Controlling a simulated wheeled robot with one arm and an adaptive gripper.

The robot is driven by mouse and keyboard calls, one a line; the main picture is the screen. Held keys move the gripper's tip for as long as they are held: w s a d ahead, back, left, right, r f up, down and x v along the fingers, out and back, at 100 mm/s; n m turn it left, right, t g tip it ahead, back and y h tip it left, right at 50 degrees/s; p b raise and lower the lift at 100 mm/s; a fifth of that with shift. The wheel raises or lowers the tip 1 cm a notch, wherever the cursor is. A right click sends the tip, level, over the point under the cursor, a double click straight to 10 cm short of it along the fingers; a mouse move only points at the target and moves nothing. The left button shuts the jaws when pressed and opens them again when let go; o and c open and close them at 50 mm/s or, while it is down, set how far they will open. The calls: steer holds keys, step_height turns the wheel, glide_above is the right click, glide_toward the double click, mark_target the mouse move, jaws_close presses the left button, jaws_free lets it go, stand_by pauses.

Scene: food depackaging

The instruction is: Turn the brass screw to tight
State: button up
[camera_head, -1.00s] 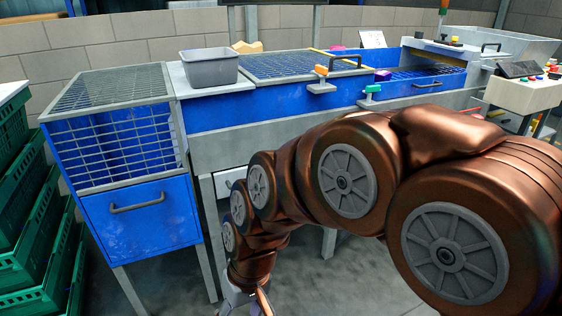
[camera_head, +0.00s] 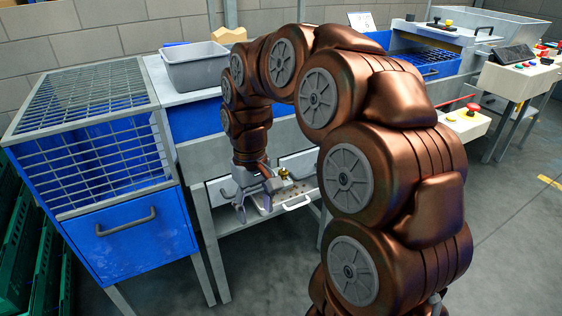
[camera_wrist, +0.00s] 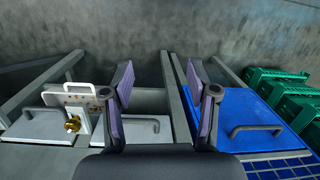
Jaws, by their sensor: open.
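The brass screw (camera_head: 284,173) is a small golden knob beside a pale bracket at the drawer below the blue machine. My gripper (camera_head: 254,207) points down just left of the screw in the head view. In the wrist view my gripper (camera_wrist: 158,85) has its two purple-padded fingers wide apart with nothing between them. The screw lies outside the left finger, apart from it. How tight the screw is, I cannot tell.
Handles (camera_head: 297,203) stick out from the drawer fronts. A blue caged cabinet (camera_head: 130,240) stands at left, beside green crates (camera_head: 50,245). A grey bin (camera_head: 195,68) sits on the machine top. A red stop button (camera_head: 473,107) is on a box at right. The floor in front is clear.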

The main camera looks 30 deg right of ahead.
steer(key=w+d+r+m+t+p, duration=0.1)
steer(key=w+d+r+p, duration=0.1)
steer(key=w+d, duration=0.7)
steer(key=m+p, duration=0.1)
steer(key=m, duration=0.1)
glide_above(283, 171)
steer(key=shift+s+f+t+h, duration=0.15)
steer(key=shift+f+t+h, duration=0.15)
steer(key=shift+f, duration=0.15)
steer(key=shift+f+b, duration=0.3)
steer(key=shift+f, duration=3.6)
jaws_close()
